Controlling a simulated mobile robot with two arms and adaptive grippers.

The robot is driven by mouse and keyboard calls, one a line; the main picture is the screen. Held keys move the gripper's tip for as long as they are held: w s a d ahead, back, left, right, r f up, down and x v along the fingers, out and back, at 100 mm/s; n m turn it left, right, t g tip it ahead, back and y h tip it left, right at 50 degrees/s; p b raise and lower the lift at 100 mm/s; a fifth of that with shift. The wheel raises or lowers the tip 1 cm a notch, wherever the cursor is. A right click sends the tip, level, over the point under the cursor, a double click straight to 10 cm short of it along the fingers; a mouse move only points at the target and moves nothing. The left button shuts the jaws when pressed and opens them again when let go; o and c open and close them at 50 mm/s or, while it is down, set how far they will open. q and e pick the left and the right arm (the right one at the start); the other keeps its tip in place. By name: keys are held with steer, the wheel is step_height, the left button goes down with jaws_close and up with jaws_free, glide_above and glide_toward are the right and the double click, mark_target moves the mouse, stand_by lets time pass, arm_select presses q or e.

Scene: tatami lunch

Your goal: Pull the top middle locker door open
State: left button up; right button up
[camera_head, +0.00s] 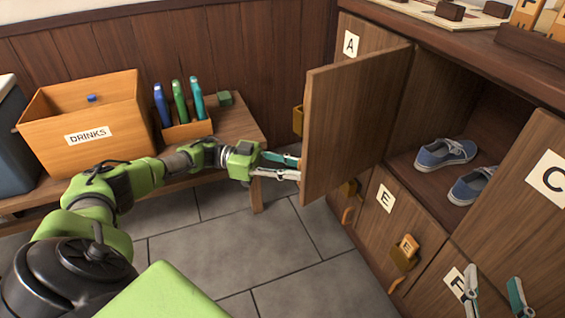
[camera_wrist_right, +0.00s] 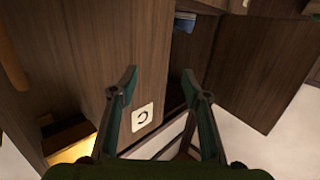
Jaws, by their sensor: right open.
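The top middle locker door (camera_head: 350,130) stands open, swung out to the left, with its inner face showing in the head view. My right gripper (camera_head: 493,293) is open and empty in front of the lower right lockers. In the right wrist view its open fingers (camera_wrist_right: 158,85) face door C (camera_wrist_right: 142,117) and the dark compartment.
Door C (camera_head: 548,178) is at the right; doors A (camera_head: 375,38) and E (camera_head: 378,215) are shut. Grey floor (camera_head: 230,245) is clear between bench and lockers.

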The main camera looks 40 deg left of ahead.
arm_select(q)
steer(key=v, duration=1.1)
steer(key=shift+a, duration=0.3)
steer(key=shift+s+f, duration=0.1)
